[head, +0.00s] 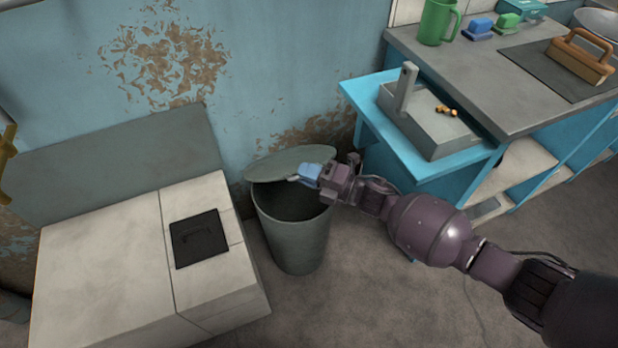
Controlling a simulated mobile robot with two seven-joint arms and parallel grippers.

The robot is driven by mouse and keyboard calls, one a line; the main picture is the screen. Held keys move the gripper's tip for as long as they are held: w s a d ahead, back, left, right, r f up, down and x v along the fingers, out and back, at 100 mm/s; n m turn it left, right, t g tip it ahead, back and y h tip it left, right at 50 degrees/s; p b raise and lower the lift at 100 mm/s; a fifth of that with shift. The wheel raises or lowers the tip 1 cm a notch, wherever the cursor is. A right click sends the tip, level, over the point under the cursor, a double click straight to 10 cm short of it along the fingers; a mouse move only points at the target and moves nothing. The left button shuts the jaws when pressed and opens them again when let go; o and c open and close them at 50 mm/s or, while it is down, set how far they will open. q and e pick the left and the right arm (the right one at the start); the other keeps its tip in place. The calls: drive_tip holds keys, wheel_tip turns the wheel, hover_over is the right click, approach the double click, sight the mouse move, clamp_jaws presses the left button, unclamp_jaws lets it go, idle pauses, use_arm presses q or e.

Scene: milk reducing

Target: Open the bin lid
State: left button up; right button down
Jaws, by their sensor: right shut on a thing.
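The bin (297,240) is a grey-green round can on the floor between the white cabinet and the blue table. Its lid (272,165) is tilted up at the back, and the dark inside of the bin shows below it. My right gripper (303,174) is at the lid's front right edge, above the bin's mouth. It is shut on the lid's edge; the fingers partly hide the point of contact. My left gripper is not in view.
A white cabinet (110,255) with a black panel (199,238) stands left of the bin. A blue table (367,103) with a grey box (432,135) stands to the right, close to my right arm. A worn blue wall (270,60) is behind the bin. Floor in front is clear.

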drive_tip(key=c, duration=1.2)
unclamp_jaws()
drive_tip(key=shift+o, duration=0.2)
drive_tip(key=shift+d, duration=0.1)
use_arm(q)
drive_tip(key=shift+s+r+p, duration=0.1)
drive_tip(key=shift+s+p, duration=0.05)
drive_tip(key=shift+p, duration=0.4)
use_arm(e)
drive_tip(key=v, duration=1)
drive_tip(key=shift+s+d, duration=0.2)
drive_tip(key=shift+d, duration=0.15)
